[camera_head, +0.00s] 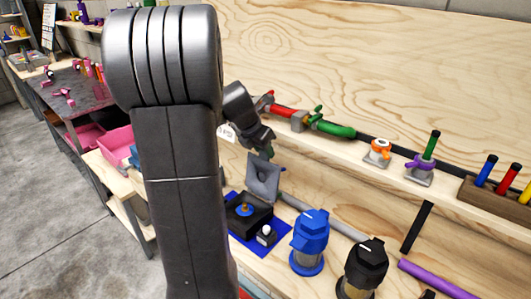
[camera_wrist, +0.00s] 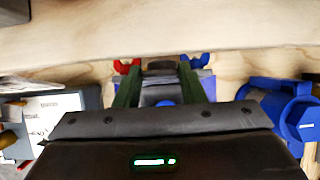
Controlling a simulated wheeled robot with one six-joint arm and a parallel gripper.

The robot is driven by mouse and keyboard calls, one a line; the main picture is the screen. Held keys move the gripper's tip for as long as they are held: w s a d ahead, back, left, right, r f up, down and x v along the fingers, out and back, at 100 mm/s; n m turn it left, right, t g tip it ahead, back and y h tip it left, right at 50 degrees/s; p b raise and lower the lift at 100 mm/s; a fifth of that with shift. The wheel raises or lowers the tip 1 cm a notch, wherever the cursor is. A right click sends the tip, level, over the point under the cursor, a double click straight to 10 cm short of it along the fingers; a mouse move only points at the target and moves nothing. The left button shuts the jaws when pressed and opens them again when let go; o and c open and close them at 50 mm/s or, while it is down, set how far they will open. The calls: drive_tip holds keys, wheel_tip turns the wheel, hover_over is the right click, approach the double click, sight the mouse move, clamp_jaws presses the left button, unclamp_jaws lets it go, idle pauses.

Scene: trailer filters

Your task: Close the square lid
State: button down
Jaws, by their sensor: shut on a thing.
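The square lid (camera_head: 264,181) is a grey plate standing raised, near upright, at the back of a black box (camera_head: 243,220). An orange and blue part (camera_head: 243,209) shows in the open box. My gripper (camera_head: 267,152) is at the lid's top edge, with the lid below it. In the wrist view, the dark green fingers of my gripper (camera_wrist: 158,82) stand either side of a dark grey piece, which seems to be the lid. The exact contact is hidden behind my wrist housing.
The box sits on a blue mat (camera_head: 281,238). A small block with a white knob (camera_head: 266,236) stands just right of it. A blue filter (camera_head: 310,243) and a black filter (camera_head: 362,265) stand further right. A shelf with valves (camera_head: 352,150) runs behind.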

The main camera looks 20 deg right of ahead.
drive_tip(key=s+a+f+t+h+b, duration=0.35)
drive_tip(key=a+b, duration=0.25)
drive_tip(key=b, duration=0.6)
drive_tip(key=s+a+f+t+h+b, duration=0.25)
drive_tip(key=a+h+b, duration=0.3)
drive_tip(key=b, duration=0.65)
drive_tip(key=s+a+f+h+b, duration=0.1)
drive_tip(key=f+b, duration=0.2)
drive_tip(key=s+a+f+h+b, duration=0.1)
drive_tip(key=a+f+b, duration=0.1)
drive_tip(key=f+b, duration=0.1)
drive_tip(key=s+a+f+t+b, duration=0.1)
drive_tip(key=s+a+f+b, duration=0.1)
drive_tip(key=f, duration=0.3)
drive_tip(key=shift+a+f+h+b, duration=0.25)
drive_tip(key=shift+h+b, duration=0.15)
drive_tip(key=shift+b, duration=0.35)
drive_tip(key=shift+d+f, duration=0.1)
drive_tip(key=shift+f, duration=1.05)
drive_tip(key=c, duration=1.1)
unclamp_jaws()
drive_tip(key=shift+o, duration=0.9)
drive_tip(key=shift+r, duration=0.1)
